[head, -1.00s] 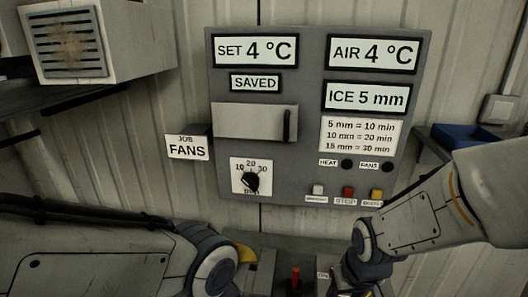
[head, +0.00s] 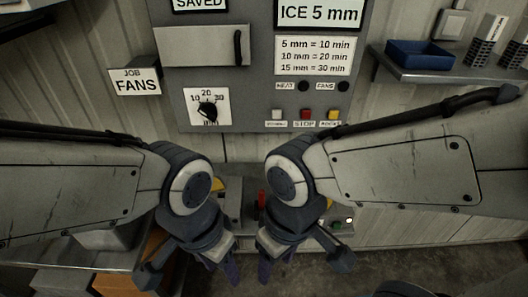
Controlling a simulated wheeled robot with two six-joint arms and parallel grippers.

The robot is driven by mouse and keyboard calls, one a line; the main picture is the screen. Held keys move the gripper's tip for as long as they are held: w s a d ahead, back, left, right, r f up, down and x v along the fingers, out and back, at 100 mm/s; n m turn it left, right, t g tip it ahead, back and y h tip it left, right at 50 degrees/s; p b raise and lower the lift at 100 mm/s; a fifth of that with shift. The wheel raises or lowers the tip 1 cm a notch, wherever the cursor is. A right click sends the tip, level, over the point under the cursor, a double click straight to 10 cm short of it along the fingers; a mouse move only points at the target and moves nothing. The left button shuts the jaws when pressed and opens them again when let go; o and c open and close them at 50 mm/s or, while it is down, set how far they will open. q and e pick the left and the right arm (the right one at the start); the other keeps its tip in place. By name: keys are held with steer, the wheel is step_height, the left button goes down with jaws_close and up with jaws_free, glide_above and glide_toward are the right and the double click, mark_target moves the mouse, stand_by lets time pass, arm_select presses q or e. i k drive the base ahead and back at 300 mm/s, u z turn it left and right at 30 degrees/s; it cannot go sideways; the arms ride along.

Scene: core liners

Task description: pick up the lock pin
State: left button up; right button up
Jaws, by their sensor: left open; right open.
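My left gripper (head: 192,268) hangs open and pointing down at the lower middle of the head view, left of centre. My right gripper (head: 303,262) hangs open beside it on the right, with its fingers spread. Neither shows anything between its fingers. A small red upright part (head: 262,199) shows in the gap between the two wrists, below the control panel. I cannot tell whether it is the lock pin. No other thing can be made out as the lock pin, and my arms hide much of the area behind them.
A grey control panel (head: 262,75) with a dial (head: 208,110) and buttons is on the wall. A box labelled FANS (head: 135,82) is to its left. A shelf (head: 450,75) at right holds a blue tray (head: 420,54). An orange-brown box (head: 145,272) is at lower left.

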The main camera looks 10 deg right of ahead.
mark_target(262, 192)
steer(key=z, duration=2.5)
steer(key=k, duration=1.05)
steer(key=u, duration=1.65)
steer(key=i, duration=1)
steer(key=u, duration=0.05)
